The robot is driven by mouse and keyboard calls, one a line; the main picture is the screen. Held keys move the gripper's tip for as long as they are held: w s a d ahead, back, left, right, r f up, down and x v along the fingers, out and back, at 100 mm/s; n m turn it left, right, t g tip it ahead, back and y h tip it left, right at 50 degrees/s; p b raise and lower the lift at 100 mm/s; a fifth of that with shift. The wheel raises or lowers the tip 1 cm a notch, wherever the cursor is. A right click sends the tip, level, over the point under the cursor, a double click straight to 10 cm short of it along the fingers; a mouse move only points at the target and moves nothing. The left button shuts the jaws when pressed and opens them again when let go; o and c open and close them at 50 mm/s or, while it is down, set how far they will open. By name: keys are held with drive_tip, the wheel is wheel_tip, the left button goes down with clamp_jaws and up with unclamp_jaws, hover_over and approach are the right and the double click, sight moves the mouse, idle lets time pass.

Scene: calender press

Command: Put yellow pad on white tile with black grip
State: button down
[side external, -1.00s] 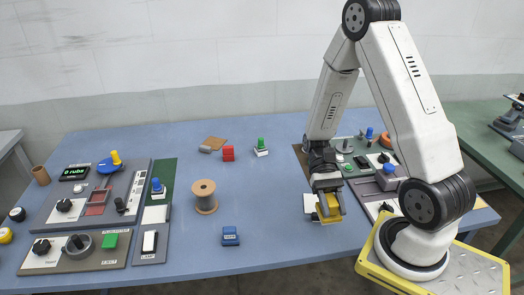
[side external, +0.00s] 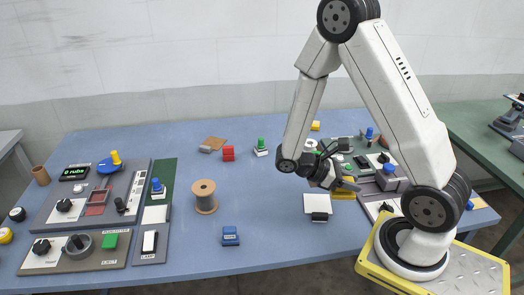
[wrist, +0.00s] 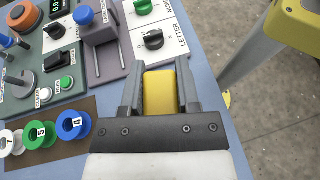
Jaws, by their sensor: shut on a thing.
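My gripper (side external: 347,186) is shut on the yellow pad (side external: 343,194), tilted over the right part of the table. In the wrist view the yellow pad (wrist: 160,92) sits between the two fingers of my gripper (wrist: 161,85). A white tile (side external: 316,202) lies on the blue table just left of and below the gripper, with a black grip (side external: 320,217) at its near edge. The pad appears apart from the tile; its exact height is hard to judge. The tile does not show in the wrist view.
A control panel with a grey-purple lever block (side external: 388,182) stands right of the gripper. Another yellow block (side external: 315,126) is behind. Table between spool and tile is clear.

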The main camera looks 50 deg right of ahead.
drive_tip(key=w+d+r+n+t+h, duration=0.1)
drive_tip(key=w+d+n+t+h, duration=0.1)
drive_tip(key=w+n+t+h, duration=0.3)
drive_tip(key=shift+w+n+t, duration=0.8)
drive_tip(key=shift+w+n, duration=0.1)
drive_tip(key=shift+n, duration=0.2)
hover_over(323, 204)
drive_tip(key=shift+f, duration=2.1)
drive_tip(key=shift+f, duration=0.1)
drive_tip(key=shift+f, duration=1.7)
drive_tip(key=shift+f, duration=0.6)
